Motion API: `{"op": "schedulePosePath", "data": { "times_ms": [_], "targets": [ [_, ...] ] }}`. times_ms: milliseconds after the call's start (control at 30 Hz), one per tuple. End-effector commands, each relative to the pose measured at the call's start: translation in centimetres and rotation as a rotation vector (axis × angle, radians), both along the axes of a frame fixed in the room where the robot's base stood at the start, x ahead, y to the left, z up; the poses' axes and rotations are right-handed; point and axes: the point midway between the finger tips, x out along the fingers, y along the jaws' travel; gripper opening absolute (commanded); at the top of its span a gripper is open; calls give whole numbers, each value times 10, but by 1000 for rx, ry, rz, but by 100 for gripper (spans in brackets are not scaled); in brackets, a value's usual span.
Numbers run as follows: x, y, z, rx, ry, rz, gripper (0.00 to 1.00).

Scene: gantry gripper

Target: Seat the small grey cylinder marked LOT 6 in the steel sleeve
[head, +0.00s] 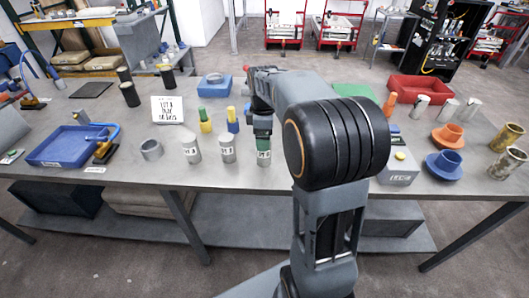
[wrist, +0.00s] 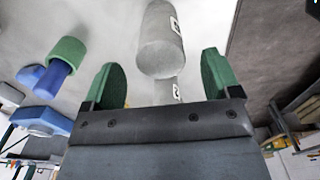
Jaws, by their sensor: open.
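Three small grey cylinders with white labels stand in a row at the table's front: a left one (head: 190,149), a middle one (head: 226,149) and a right one (head: 263,158). The label print is too small to read surely, so I cannot tell which is LOT 6. My gripper (head: 263,138) is open, with green fingers at the right cylinder's upper part. In the wrist view a grey cylinder (wrist: 162,42) shows between the spread fingers of my gripper (wrist: 163,80), with gaps on both sides. A short, open grey ring (head: 151,149), which looks like the steel sleeve, stands left of the row.
A white sign (head: 174,109) and a blue tray (head: 62,160) are on the left. Orange (head: 448,136) and blue (head: 444,165) flanged parts stand right, beyond my arm.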

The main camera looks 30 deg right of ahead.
Motion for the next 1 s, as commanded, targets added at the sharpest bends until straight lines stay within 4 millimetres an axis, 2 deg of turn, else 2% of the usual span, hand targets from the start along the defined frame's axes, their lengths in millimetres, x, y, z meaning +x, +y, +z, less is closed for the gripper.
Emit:
{"op": "schedulePosePath", "data": {
  "times_ms": [300,433,667,1000],
  "targets": [
    [-2,0,-41,1,4,0,83],
    [-2,0,-48,0,2,0,83],
    [-2,0,-49,0,1,0,83],
    [-2,0,-49,0,1,0,52]
  ]
}}
